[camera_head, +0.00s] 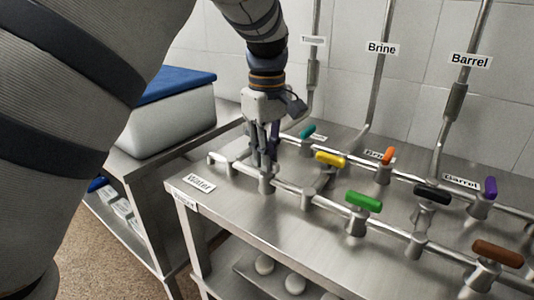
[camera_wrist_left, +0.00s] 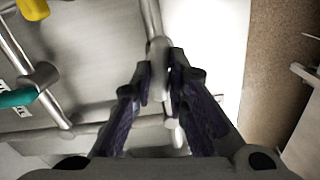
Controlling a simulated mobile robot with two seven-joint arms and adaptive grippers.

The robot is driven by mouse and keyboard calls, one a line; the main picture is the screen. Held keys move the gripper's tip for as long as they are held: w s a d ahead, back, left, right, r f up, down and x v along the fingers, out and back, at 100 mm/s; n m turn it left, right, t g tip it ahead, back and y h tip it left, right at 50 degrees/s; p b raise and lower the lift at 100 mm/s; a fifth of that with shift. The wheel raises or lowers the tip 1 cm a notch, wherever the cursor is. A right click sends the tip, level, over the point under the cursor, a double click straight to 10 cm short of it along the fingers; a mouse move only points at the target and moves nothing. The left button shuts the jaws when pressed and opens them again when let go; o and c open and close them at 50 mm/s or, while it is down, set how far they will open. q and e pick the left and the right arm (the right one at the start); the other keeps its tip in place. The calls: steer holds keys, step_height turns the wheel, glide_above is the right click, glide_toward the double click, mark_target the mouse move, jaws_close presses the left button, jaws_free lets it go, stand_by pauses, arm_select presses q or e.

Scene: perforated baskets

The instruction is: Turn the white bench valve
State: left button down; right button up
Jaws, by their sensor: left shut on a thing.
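My left gripper (camera_head: 263,160) points down over the pipework at the left end of the steel bench, near the Water label. It also shows in the left wrist view (camera_wrist_left: 160,78), its dark fingers closed on a pale handle (camera_wrist_left: 157,55), which appears to be the white bench valve's. In the head view the fingers mostly hide this handle; the metal valve body (camera_head: 266,184) shows just below them. My right gripper is in neither view.
Yellow (camera_head: 330,159), teal (camera_head: 307,131), green (camera_head: 364,202), orange (camera_head: 388,156), black (camera_head: 432,193), purple (camera_head: 490,187) and brown (camera_head: 498,253) handles stand on the pipes to the right. A blue-lidded cooler (camera_head: 172,115) sits at left. Vertical pipes rise behind.

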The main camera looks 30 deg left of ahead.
arm_select(q)
steer(key=shift+n, duration=1)
steer(key=c, duration=1.6)
jaws_free()
step_height(320, 180, up, 12)
steer(key=shift+r, duration=0.1)
